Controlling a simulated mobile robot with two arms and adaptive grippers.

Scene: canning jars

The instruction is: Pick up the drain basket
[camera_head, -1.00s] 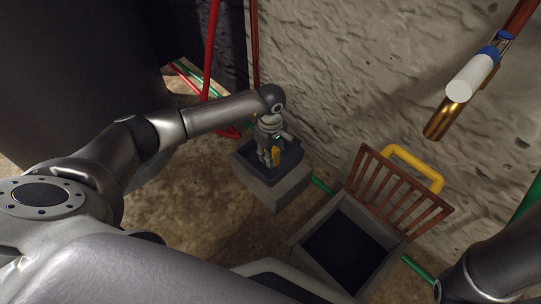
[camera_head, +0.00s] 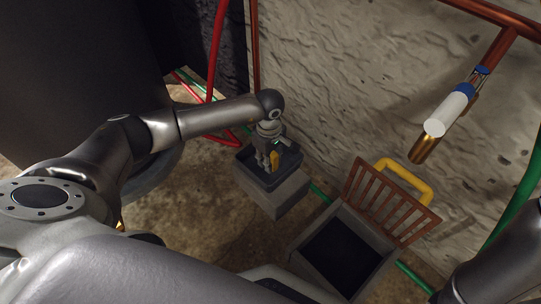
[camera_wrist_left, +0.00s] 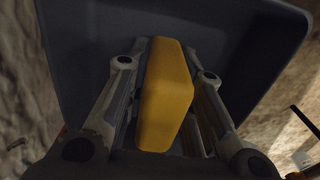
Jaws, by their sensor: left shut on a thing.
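The drain basket (camera_head: 255,174) is a dark grey open box with a yellow handle (camera_head: 275,159) inside it. It is at the top of a grey concrete block (camera_head: 288,196), with its rim above the block; I cannot tell whether it still touches the block. My left gripper (camera_head: 269,164) reaches down into the basket and is shut on the yellow handle. In the left wrist view the handle (camera_wrist_left: 167,95) lies between the two fingers, with the dark basket wall (camera_wrist_left: 85,40) behind. My right gripper is out of view.
A second concrete block (camera_head: 307,262) with a dark opening stands to the right. A rusty grate (camera_head: 385,205) with a yellow handle leans by the rough stone wall (camera_head: 340,80). Pipes with a white and brass fitting (camera_head: 447,115) run on the wall. Red tubing (camera_head: 217,50) stands behind the left arm.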

